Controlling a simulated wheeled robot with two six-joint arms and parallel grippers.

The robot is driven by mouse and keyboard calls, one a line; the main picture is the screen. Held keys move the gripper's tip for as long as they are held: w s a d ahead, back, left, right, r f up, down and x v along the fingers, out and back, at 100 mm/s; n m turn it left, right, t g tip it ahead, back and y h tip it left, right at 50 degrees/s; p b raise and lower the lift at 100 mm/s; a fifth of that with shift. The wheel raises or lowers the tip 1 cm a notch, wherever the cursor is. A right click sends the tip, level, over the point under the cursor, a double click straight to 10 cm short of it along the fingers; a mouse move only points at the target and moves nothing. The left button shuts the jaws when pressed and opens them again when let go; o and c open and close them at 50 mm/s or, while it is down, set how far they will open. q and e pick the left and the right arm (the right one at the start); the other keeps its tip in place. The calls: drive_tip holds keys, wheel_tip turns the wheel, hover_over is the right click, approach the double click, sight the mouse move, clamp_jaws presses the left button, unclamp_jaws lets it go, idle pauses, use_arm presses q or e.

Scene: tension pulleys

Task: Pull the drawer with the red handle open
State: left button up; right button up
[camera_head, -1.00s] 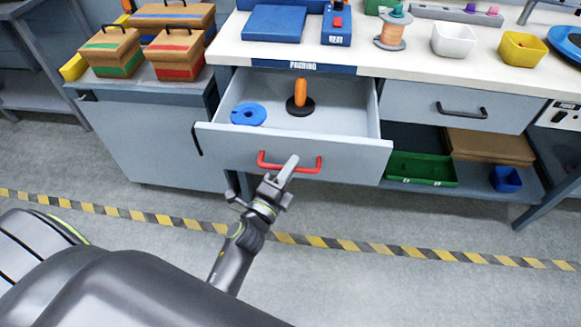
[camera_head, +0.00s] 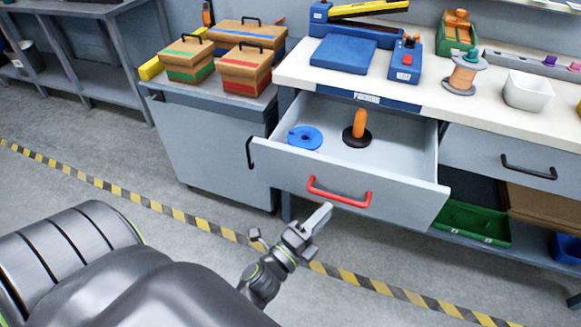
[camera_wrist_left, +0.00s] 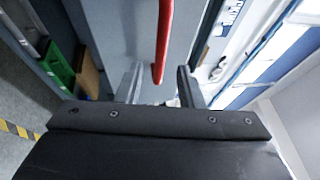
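The drawer (camera_head: 300,182) with the red handle (camera_head: 338,196) stands pulled out under the white bench top. A blue disc (camera_head: 305,138) and an orange peg on a black base (camera_head: 358,130) are inside it. My right gripper is not in view.
Another drawer with a black handle (camera_head: 528,167) is shut at the right. A green tray (camera_head: 472,222) sits on the shelf below. A grey cabinet (camera_head: 215,150) with several cardboard boxes stands at the left. The floor in front is clear, crossed by yellow-black tape.

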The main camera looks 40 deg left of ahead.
use_arm(q)
drive_tip(key=b+v, duration=0.2)
drive_tip(key=v, duration=0.9)
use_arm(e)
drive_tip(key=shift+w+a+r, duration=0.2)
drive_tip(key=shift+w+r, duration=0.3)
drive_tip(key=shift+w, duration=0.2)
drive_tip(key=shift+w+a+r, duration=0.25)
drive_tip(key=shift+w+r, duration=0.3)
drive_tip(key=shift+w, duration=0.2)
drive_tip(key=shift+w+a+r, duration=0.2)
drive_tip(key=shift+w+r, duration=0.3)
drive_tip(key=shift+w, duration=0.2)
use_arm(q)
drive_tip(key=shift+f, duration=0.1)
